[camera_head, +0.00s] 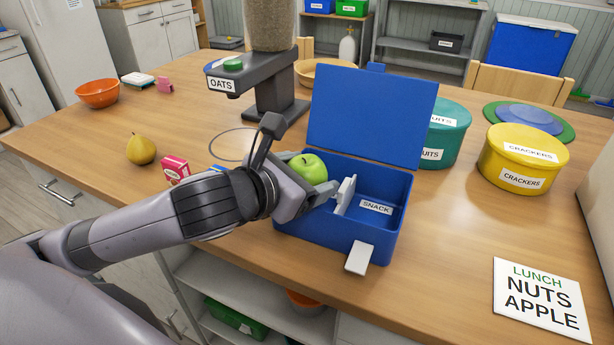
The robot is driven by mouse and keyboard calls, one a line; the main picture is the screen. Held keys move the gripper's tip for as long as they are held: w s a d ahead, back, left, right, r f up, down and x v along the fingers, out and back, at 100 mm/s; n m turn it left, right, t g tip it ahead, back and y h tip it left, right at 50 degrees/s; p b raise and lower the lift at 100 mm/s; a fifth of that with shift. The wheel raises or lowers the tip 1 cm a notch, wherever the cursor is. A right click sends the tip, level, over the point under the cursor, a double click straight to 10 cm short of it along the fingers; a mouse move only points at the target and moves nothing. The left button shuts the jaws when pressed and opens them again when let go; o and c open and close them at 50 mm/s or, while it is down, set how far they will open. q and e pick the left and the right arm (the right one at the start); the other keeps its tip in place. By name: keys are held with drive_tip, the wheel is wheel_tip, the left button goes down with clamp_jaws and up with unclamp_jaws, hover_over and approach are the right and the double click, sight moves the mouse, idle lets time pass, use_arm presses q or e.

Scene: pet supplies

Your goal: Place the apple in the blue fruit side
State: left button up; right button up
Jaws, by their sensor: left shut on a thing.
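A green apple (308,168) is held by my left gripper (312,186), which is shut on it. The apple is at the left part of the open blue lunch box (392,240); I cannot tell whether it touches the box floor. The box lid (372,116) stands raised at the back. A white divider (345,194) splits the box. The right compartment is empty and carries a SNACK label (376,207). My arm and gripper hide most of the left compartment and any label there. My right gripper is out of view.
A yellow pear (141,149) and a pink box (176,169) lie left of my arm. An oats dispenser (272,90) stands behind. Yellow crackers (522,160) and teal (445,135) tins are right of the lid. A LUNCH NUTS APPLE card (541,298) lies front right.

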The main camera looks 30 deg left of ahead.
use_arm(q)
drive_tip(key=shift+f, duration=0.25)
drive_tip(key=shift+f, duration=0.3)
